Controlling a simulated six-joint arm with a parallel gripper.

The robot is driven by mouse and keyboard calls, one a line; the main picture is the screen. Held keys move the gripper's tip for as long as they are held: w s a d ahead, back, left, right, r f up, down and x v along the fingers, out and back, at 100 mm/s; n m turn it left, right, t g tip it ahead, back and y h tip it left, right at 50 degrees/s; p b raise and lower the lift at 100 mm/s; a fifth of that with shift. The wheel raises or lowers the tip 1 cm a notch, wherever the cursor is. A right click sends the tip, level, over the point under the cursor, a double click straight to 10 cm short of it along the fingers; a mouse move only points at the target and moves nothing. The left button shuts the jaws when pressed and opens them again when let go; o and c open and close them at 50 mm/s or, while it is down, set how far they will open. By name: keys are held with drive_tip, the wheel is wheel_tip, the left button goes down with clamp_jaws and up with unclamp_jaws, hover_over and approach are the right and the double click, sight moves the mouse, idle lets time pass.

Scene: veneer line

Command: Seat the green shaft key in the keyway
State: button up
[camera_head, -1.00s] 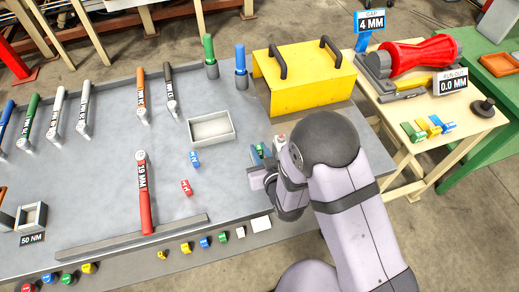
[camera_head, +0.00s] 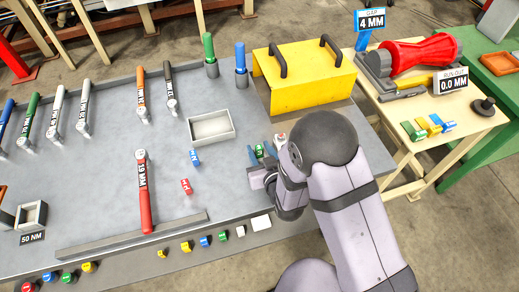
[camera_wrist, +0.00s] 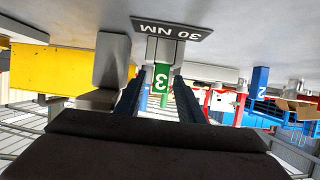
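My gripper (camera_head: 265,151) is open at the right end of the grey bench, its two blue fingers apart. A green block (camera_head: 259,150) stands between them. In the wrist view, which is upside down, the green block (camera_wrist: 161,84) marked 3 has gaps to both fingers and meets a grey holder (camera_wrist: 163,49) by a 30 NM plate. Another small green block (camera_head: 411,131) lies on the right-hand wooden table, beside yellow and blue blocks. A red roller (camera_head: 420,53) rests on a grey stand there. I cannot tell which green block is the shaft key. No keyway is discernible.
A yellow box with black handles (camera_head: 305,78) stands behind my gripper. An empty grey tray (camera_head: 211,127) is to its left. Torque wrenches and small coloured blocks lie on the bench (camera_head: 100,190). Gap and run-out displays flank the roller.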

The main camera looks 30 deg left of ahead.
drive_tip(key=shift+s+d+r+b, duration=0.2)
drive_tip(key=shift+s+d+b, duration=0.15)
drive_tip(key=b+v, duration=0.2)
drive_tip(key=v, duration=0.4)
drive_tip(key=shift+s+r, duration=0.1)
drive_tip(key=shift+d, duration=0.15)
drive_tip(key=shift+r, duration=0.15)
